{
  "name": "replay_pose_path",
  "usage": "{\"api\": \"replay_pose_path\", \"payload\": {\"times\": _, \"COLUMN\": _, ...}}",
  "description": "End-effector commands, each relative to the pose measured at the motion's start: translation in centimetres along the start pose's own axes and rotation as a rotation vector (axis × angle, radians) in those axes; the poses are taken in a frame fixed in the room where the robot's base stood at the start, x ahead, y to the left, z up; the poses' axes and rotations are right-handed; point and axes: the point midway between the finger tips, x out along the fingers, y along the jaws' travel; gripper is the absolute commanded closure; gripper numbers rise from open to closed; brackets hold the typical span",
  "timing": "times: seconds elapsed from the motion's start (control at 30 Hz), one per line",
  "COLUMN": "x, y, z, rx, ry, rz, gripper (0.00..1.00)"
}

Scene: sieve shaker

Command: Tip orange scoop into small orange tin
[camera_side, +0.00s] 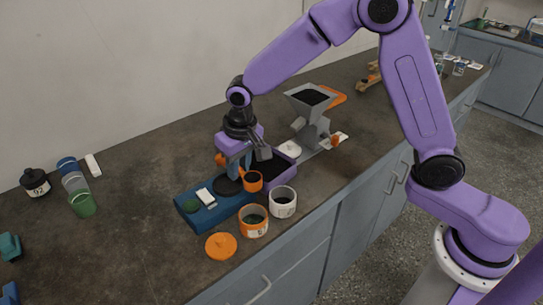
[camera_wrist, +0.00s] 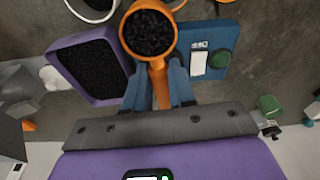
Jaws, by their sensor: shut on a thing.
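My gripper (camera_side: 235,172) is shut on the handle of the orange scoop (camera_side: 253,182). In the wrist view the handle lies between the blue fingers (camera_wrist: 158,88). The scoop bowl (camera_wrist: 150,32) looks level and is heaped with black granules. The scoop is held above and behind the tin, near the blue scale. In the wrist view, an orange rim just past the bowl is partly cut off and hidden.
A purple tray (camera_wrist: 113,90) of black granules lies beside the scoop. A white tin (camera_side: 283,207) stands right of the orange tin; an orange lid (camera_side: 221,246) lies in front. The blue scale (camera_side: 188,212) sits left, and a grey hopper mill (camera_side: 315,128) behind.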

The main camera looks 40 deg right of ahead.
Motion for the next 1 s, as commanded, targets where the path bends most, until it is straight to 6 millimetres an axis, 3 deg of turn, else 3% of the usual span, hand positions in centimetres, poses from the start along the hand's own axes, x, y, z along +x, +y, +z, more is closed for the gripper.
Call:
{"api": "replay_pose_path", "payload": {"times": 0.2, "x": 0.6, "y": -2.2, "z": -0.9, "rx": -0.04, "ry": 0.002, "rz": -0.006, "gripper": 1.0}}
{"api": "replay_pose_path", "payload": {"times": 1.0, "x": 2.2, "y": -2.3, "z": -0.3, "rx": -0.046, "ry": 0.288, "rz": -0.009, "gripper": 1.0}}
